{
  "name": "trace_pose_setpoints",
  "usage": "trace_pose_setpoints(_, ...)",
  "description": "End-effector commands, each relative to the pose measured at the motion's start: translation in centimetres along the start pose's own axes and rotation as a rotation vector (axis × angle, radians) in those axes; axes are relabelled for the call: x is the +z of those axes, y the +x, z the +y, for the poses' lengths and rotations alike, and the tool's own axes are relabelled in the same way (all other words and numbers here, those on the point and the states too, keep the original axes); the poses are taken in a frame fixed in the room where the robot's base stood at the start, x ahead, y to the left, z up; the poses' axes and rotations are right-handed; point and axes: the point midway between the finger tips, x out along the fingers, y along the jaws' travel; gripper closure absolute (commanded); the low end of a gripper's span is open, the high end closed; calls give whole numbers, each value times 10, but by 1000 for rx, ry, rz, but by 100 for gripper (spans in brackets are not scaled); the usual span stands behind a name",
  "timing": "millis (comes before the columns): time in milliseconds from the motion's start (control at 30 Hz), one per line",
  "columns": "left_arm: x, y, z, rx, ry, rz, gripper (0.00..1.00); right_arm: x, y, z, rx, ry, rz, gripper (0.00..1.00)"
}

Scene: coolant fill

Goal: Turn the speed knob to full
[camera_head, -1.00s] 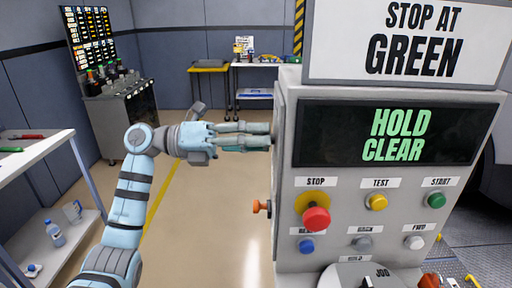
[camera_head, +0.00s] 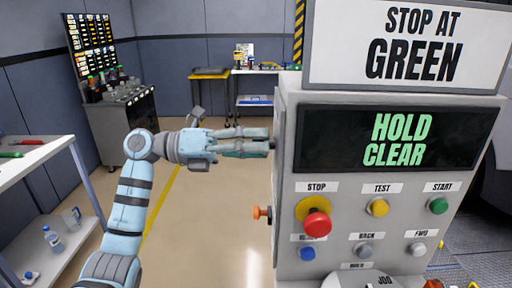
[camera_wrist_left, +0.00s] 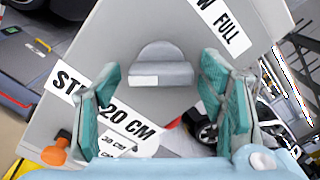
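The grey speed knob (camera_wrist_left: 162,68) shows in the left wrist view on the side face of the control cabinet (camera_head: 285,190), a half-round cap with a pale mark on its front edge. A label (camera_wrist_left: 222,22) reading "FULL" is at its upper right, partly cut off. My left gripper (camera_wrist_left: 160,95) is open, with one green-padded finger on each side of the knob and gaps showing between pads and knob. In the head view the left gripper (camera_head: 266,144) reaches the cabinet's left side; the knob is hidden there. My right gripper is not in view.
An orange knob (camera_head: 262,212) sticks out of the cabinet's left side below my gripper. The front panel has a red stop button (camera_head: 317,223), several other buttons and a screen (camera_head: 398,138) reading "HOLD CLEAR". A white shelf (camera_head: 35,160) stands at left. The floor between is clear.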

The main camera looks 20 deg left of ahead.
Motion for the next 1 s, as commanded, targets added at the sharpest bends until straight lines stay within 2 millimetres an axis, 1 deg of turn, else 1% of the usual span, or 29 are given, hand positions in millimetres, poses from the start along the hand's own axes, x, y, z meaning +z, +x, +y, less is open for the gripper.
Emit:
trace_pose_setpoints(167,0,-1,0,0,0,-1,37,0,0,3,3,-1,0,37)
trace_pose_setpoints(267,0,-10,0,1,0,-1,37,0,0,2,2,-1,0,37)
trace_pose_setpoints(367,0,-31,1,4,0,-1,37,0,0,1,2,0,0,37)
trace_pose_setpoints(500,0,-72,1,6,-2,-2,37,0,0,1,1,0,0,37)
trace_pose_setpoints(600,1,-97,1,4,-2,-2,37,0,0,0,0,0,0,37)
trace_pose_setpoints(700,0,-113,0,1,-2,-2,37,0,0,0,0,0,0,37)
trace_pose_setpoints(800,0,-120,0,1,0,-1,37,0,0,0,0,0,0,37)
trace_pose_setpoints(1000,0,-121,0,-1,0,-1,37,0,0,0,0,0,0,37)
